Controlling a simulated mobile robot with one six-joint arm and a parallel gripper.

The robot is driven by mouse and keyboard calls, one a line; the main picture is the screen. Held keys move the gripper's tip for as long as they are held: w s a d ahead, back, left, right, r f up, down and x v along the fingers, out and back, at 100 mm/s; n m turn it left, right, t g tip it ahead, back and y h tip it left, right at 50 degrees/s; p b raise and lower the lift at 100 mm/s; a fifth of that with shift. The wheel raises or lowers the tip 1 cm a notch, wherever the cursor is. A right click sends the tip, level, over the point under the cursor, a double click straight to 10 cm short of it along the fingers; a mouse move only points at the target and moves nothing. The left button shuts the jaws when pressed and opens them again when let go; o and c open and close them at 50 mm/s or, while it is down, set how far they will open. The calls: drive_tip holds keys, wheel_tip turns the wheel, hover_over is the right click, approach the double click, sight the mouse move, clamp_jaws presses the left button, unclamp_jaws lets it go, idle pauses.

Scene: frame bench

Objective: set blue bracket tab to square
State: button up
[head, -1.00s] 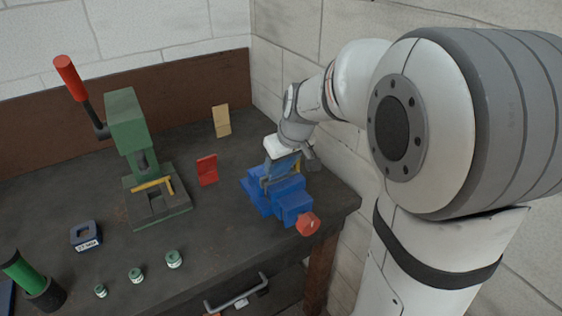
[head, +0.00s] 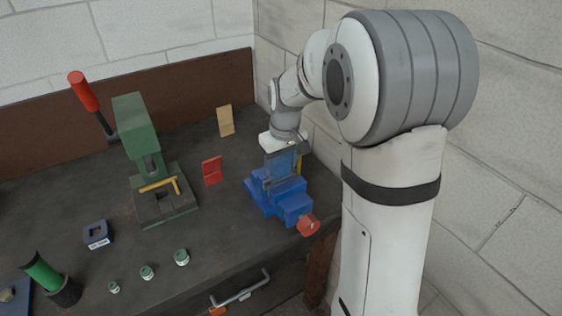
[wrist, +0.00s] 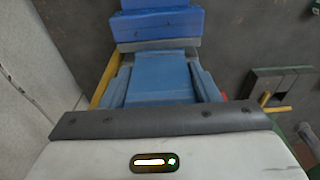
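The blue bracket (head: 281,168) stands upright in the blue vise (head: 292,204) at the right end of the bench. In the wrist view its flat blue face (wrist: 162,76) fills the middle, with the vise (wrist: 158,25) beyond it. My gripper (head: 283,151) points down at the bracket's upper part, very close to it. The wrist view shows narrow blue-grey pieces at both sides of the face; I cannot tell whether they are fingers or bracket. The fingertips are not clear, so neither contact nor grip can be told. The tab's exact angle is also unclear.
A yellow upright strip (wrist: 106,78) stands close beside the bracket. A red bracket (head: 212,171) and a tan bracket (head: 225,121) stand to the left. A green press (head: 137,128) is farther left. The vise has a red knob (head: 307,225). A block wall rises close on the right.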

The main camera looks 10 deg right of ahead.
drive_tip(key=o, duration=0.4)
drive_tip(key=shift+r, duration=0.15)
drive_tip(key=r, duration=0.5)
drive_tip(key=s+r+b, duration=0.1)
drive_tip(key=r, duration=0.1)
drive_tip(key=shift+d+r, duration=0.15)
drive_tip(key=shift+r, duration=0.1)
drive_tip(key=s+f+m, duration=0.1)
drive_tip(key=s, duration=0.6)
drive_tip(key=s+m+t, duration=0.1)
drive_tip(key=s, duration=0.6)
drive_tip(key=s+f+m+t, duration=0.1)
drive_tip(key=s, duration=0.7)
drive_tip(key=shift+s+d+f+m, duration=0.1)
drive_tip(key=shift+d+f+m, duration=0.15)
drive_tip(key=shift+f+m, duration=0.1)
